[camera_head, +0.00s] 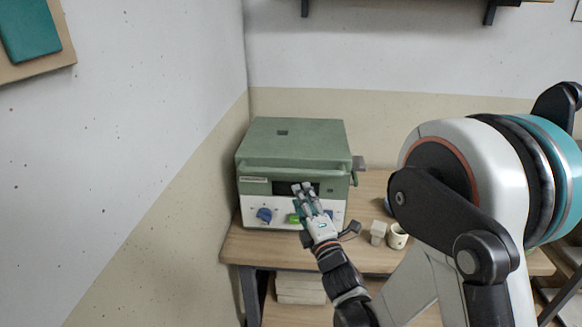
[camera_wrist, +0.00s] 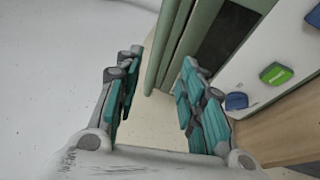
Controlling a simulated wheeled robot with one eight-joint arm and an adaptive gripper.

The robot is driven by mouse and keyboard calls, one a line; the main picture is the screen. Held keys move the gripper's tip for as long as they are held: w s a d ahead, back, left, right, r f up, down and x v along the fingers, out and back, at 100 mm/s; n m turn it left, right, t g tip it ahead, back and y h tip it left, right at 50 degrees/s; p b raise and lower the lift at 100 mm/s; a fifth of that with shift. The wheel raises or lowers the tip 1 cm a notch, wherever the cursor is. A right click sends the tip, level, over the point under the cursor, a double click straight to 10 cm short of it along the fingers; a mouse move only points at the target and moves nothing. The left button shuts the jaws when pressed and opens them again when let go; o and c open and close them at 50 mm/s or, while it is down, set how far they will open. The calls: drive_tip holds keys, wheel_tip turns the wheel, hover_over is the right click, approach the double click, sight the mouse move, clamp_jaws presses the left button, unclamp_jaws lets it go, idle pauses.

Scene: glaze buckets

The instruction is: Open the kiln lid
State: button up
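The kiln (camera_head: 338,213) is a boxy unit with a white front panel, a dark window and a green lid (camera_head: 310,135). The lid lies flat and shut. A green handle bar (camera_head: 265,171) runs along the lid's front edge; in the wrist view the bar (camera_wrist: 162,45) appears beyond the fingertips, roughly between the two fingers. My gripper (camera_head: 302,188) is in front of the kiln, just below the bar in the head view. In the wrist view my gripper (camera_wrist: 160,62) is open with nothing between its teal pads. Contact with the bar is not visible.
The kiln stands on a wooden table (camera_head: 260,250) close to the left wall. A blue knob (camera_head: 264,215) and a green switch (camera_head: 294,218) are on its front. A pale block (camera_head: 378,232) and a cup (camera_head: 397,237) stand to the right. A wall shelf (camera_head: 390,4) is above.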

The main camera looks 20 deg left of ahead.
sight(292, 174)
drive_tip(key=b+x, duration=0.1)
drive_tip(key=x, duration=1)
drive_tip(key=shift+a+b, duration=0.1)
drive_tip(key=shift+b, duration=0.2)
drive_tip(key=shift+r, duration=0.1)
clamp_jaws()
